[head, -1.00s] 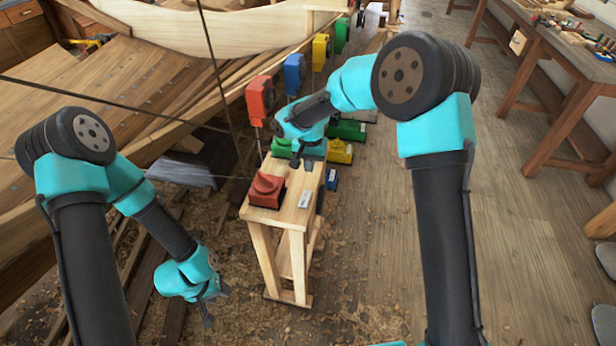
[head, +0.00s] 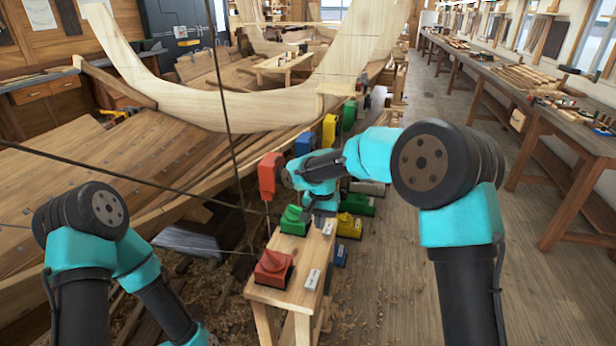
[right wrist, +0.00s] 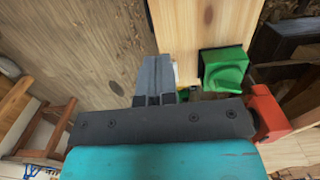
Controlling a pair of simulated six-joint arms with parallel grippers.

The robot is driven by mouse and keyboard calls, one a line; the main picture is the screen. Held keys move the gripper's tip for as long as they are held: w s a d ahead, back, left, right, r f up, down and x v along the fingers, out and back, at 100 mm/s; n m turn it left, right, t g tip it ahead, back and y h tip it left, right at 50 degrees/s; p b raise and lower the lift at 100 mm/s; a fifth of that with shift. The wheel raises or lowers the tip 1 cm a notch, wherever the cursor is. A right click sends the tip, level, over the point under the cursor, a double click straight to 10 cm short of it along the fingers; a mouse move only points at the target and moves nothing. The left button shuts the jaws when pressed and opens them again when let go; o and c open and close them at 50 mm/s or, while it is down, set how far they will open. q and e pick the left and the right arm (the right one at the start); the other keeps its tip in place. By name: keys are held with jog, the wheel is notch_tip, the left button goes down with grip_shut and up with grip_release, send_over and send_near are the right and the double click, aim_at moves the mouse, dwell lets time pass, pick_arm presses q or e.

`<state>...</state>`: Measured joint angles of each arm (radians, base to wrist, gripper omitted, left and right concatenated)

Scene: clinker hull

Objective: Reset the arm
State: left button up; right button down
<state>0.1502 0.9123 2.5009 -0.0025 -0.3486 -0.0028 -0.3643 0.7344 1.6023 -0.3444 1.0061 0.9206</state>
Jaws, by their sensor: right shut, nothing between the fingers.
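My right gripper (head: 307,212) is over the wooden bench (head: 280,292), close to the green block-shaped piece (head: 294,220) on its top. In the right wrist view my right gripper (right wrist: 154,85) has its fingers together with nothing between them, and the green piece (right wrist: 224,68) sits to the right of the fingertips. My left arm comes in at the lower left of the head view; its gripper is below the frame edge.
A red piece (head: 272,265) sits on the bench's near end. Red (head: 270,172), blue (head: 305,142) and yellow (head: 329,130) tools line the hull's plank edge. Open floor lies right; a long workbench (head: 570,125) runs along the wall.

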jog(key=s+d+f+n+y, duration=0.1)
jog(key=s+d+f, duration=0.15)
jog(key=f, duration=0.45)
jog(key=s+d+f+y, duration=0.1)
jog(key=s+d+f, duration=0.1)
jog(key=s+f, duration=0.3)
jog(key=s+d+f+n+y, duration=0.1)
jog(key=s+d+f, duration=0.15)
jog(key=f, duration=0.55)
jog(key=s+d+f, duration=0.3)
jog(key=s+f, duration=0.2)
jog(key=s, duration=0.4)
jog(key=s+d+f+t, duration=0.1)
jog(key=s+d+f, duration=0.3)
jog(key=s, duration=0.6)
jog(key=shift+s+f+y, duration=0.15)
jog(key=shift+f+y, duration=0.15)
jog(key=shift+f, duration=0.2)
jog(key=c, duration=1.8)
grip_release()
jog(key=shift+d, duration=0.1)
